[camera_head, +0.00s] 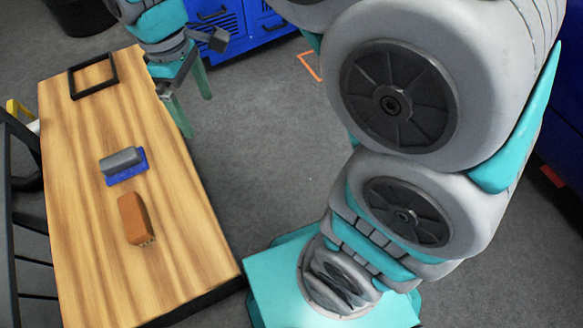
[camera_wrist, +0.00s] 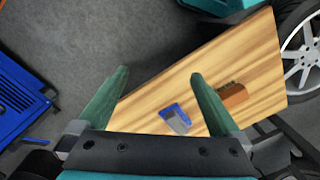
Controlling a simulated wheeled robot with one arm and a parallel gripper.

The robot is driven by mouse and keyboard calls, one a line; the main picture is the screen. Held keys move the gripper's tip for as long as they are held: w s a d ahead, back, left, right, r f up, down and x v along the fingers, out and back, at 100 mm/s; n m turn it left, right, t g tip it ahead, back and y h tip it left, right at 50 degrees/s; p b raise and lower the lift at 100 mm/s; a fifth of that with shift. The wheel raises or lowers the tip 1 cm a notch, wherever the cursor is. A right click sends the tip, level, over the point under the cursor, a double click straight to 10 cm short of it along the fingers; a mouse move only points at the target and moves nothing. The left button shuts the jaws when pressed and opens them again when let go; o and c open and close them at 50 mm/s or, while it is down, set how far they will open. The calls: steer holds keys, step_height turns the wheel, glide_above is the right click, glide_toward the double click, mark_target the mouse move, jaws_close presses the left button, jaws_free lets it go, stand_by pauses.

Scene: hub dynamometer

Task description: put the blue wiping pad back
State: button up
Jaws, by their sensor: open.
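The blue wiping pad (camera_head: 126,174) lies flat on the wooden table (camera_head: 85,230), with its grey handle on top. It also shows in the wrist view (camera_wrist: 172,109), near the right finger. A thin black square frame (camera_head: 116,73) lies at the table's far end, apart from the pad and empty. My gripper (camera_head: 196,117) is beyond the table's right edge, near the far end. In the wrist view my gripper (camera_wrist: 159,73) has its two green fingers wide apart with nothing between them.
A brown brush (camera_head: 134,218) lies on the table close to the pad, on the near side. Blue cabinets (camera_head: 222,20) stand at the back. A wheel (camera_wrist: 304,55) shows past the table in the wrist view. Grey floor (camera_head: 270,135) right of the table is clear.

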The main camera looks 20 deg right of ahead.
steer(key=s+d+f+m, duration=0.2)
steer(key=s+d+m, duration=0.3)
steer(key=s+d, duration=0.3)
steer(key=s+d+f+m+g, duration=0.1)
steer(key=s+d+f+m, duration=0.2)
steer(key=s+d+m, duration=0.3)
steer(key=s+d, duration=0.2)
steer(key=s, duration=0.2)
steer(key=shift+s, duration=0.35)
